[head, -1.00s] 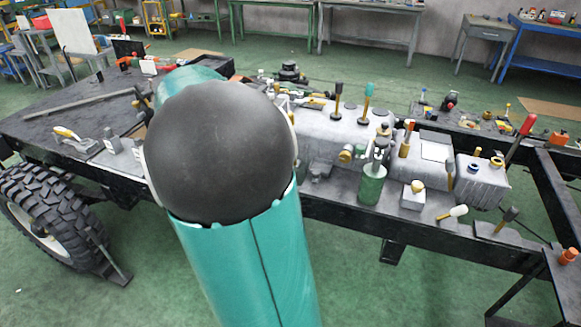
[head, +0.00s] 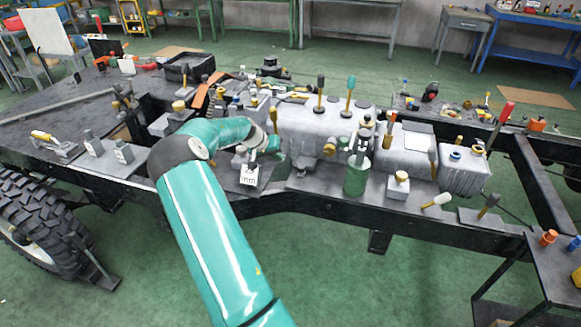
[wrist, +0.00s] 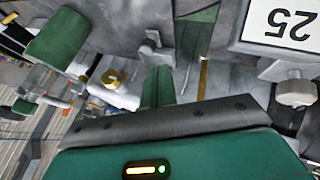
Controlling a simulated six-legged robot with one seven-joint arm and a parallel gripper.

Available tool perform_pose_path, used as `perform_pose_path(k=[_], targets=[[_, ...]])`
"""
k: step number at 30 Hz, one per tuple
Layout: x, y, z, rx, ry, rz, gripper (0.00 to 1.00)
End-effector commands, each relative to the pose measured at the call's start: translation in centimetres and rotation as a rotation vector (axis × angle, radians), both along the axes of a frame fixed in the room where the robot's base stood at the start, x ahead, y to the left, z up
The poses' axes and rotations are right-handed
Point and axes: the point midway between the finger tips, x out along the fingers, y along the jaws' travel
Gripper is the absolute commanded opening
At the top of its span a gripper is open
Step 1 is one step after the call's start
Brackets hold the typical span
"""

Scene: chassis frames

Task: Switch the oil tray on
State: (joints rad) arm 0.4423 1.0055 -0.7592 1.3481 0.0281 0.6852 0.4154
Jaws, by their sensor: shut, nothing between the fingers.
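No part is clearly marked as the oil tray, and I cannot tell which switch belongs to it. A grey housing (head: 290,125) with upright levers stands on the chassis. A brass knob (head: 330,148) is on its front side; it also shows in the wrist view (wrist: 112,78). My gripper (head: 280,163) is low in front of the housing, left of the knob, partly hidden by my arm. In the wrist view its green fingers (wrist: 158,86) are together and empty.
Several levers and fittings crowd the chassis. The green floor (head: 330,285) in front is clear.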

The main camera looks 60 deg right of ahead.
Motion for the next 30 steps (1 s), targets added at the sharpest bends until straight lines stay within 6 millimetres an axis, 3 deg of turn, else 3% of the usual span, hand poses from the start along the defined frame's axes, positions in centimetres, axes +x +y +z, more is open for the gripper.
perform_pose_path(k=[11,23,30], targets=[[-0.3,-0.5,-0.8,0.002,0.000,-0.001,0.00],[-2.2,-4.1,-6.3,0.002,0.000,0.000,0.00],[-2.7,-5.2,-7.8,0.001,-0.002,0.001,0.00]])
